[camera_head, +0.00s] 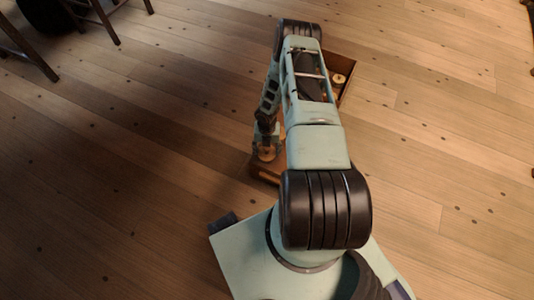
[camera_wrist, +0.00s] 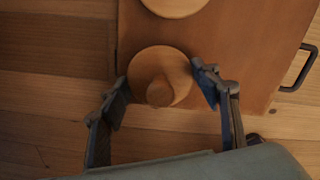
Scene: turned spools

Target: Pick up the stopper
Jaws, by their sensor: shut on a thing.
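The stopper (camera_wrist: 172,62) looks like a round, pale wooden piece with a knob on top; in the wrist view it is between my two fingers, at the near edge of a brown wooden tray (camera_wrist: 225,40). My gripper (camera_wrist: 163,85) is shut on it, one finger at each side. In the head view my gripper (camera_head: 265,138) is low beside my arm, with the stopper (camera_head: 267,153) just below it. I cannot tell whether the stopper touches the tray or is clear of it. My arm hides much of the tray in the head view.
Another round wooden piece (camera_wrist: 176,5) lies just beyond the stopper in the wrist view. A dark handle (camera_wrist: 300,70) is on the tray's right side. More turned pieces (camera_head: 339,79) sit at the tray's far end. Chair legs (camera_head: 100,22) stand at upper left; the plank floor around is clear.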

